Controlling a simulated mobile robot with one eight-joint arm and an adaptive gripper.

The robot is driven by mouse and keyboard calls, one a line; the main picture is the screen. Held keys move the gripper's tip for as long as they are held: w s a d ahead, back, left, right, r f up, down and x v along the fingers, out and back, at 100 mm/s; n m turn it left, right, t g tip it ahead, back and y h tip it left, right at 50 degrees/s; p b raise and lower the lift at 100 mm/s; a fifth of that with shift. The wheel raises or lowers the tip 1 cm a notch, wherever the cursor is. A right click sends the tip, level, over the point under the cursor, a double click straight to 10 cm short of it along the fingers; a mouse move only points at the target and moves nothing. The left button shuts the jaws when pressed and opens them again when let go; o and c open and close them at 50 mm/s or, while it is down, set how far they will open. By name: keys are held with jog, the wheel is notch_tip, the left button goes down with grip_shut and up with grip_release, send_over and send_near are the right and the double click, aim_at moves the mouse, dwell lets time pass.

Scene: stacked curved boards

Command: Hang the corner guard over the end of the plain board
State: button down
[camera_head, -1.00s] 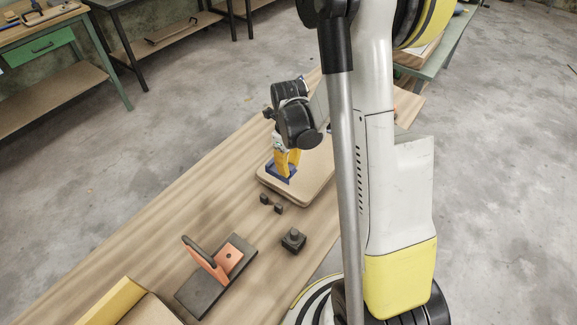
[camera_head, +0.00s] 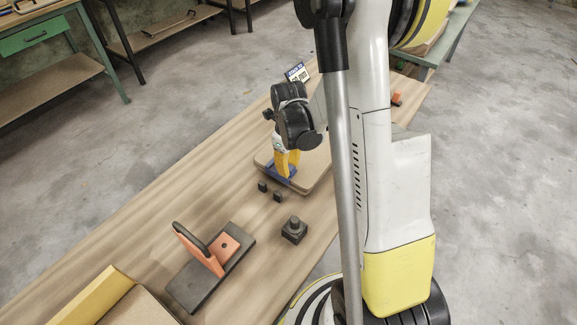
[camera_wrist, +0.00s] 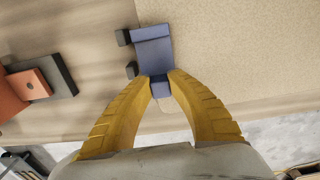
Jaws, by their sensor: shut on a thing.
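The blue corner guard (camera_head: 281,172) is between the yellow fingers of my gripper (camera_head: 287,163), which is shut on it. It is at the near left edge of the tan board (camera_head: 311,181). In the wrist view the guard (camera_wrist: 152,47) lies along the board's edge, with the board (camera_wrist: 245,55) to its right. My fingertips (camera_wrist: 162,80) close on the guard's near part. I cannot tell whether the guard touches the board or hovers just above it. The board has rounded corners; my arm hides part of it.
Two small dark blocks (camera_head: 270,191) stand beside the guard on the wooden table (camera_head: 190,190). A dark block with a knob (camera_head: 294,231) and an orange bracket on a dark plate (camera_head: 225,250) stand nearer. A yellow-edged box (camera_head: 95,296) is at the near left.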

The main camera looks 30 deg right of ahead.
jog(key=shift+f, duration=0.55)
jog(key=c, duration=1.2)
grip_release()
jog(key=shift+c, duration=0.2)
notch_tip(320, 180, up, 12)
